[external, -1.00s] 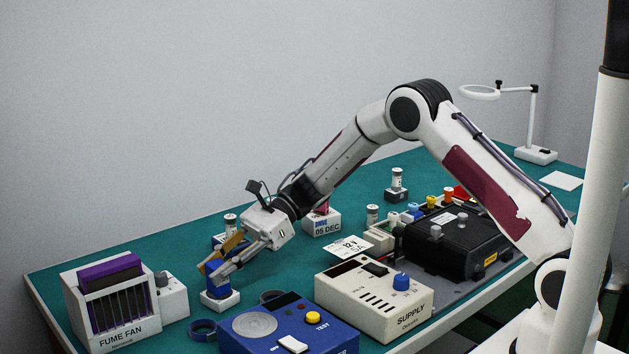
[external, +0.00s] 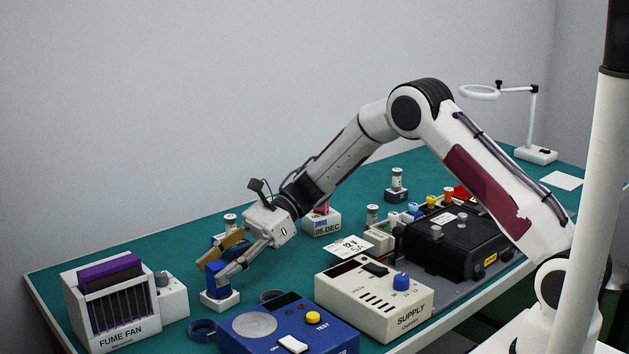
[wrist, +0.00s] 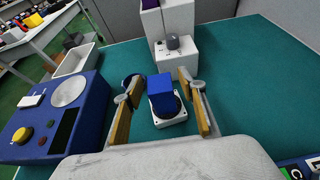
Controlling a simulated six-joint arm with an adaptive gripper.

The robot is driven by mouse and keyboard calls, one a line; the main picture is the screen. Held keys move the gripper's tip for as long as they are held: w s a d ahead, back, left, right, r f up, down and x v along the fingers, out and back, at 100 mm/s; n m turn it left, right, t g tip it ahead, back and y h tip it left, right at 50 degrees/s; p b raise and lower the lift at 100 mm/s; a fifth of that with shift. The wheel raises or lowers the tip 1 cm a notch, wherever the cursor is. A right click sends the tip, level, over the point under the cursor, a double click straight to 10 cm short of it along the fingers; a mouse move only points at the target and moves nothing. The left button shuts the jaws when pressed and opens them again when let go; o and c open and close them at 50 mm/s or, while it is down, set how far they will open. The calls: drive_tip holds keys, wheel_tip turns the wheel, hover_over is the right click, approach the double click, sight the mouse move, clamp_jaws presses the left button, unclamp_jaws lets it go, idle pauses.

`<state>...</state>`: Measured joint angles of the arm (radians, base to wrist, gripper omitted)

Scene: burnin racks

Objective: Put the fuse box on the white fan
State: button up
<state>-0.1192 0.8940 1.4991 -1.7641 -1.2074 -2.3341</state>
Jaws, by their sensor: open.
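The white fan (external: 117,332), marked FUME FAN, stands at the left end of the bench with a purple block (external: 108,270) on its top. It also shows in the wrist view (wrist: 178,58). My gripper (external: 210,274) is open, tilted down over a blue block on a white base (external: 221,303). In the wrist view the blue block (wrist: 160,86) sits between my gripper's two fingers (wrist: 160,80), with a gap at each side. A dark round part shows at the base. No label reads fuse box, so I cannot tell which thing it is.
A blue tester (external: 327,330) and a cream supply (external: 385,318) stand right of my gripper. A white 05 DEC block (external: 321,225) and a small jar (external: 230,222) stand behind. Green bench is clear right of the fan in the wrist view.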

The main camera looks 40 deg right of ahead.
drive_tip(key=v, duration=1.1)
drive_tip(key=shift+d, duration=0.3)
drive_tip(key=shift+r, duration=0.15)
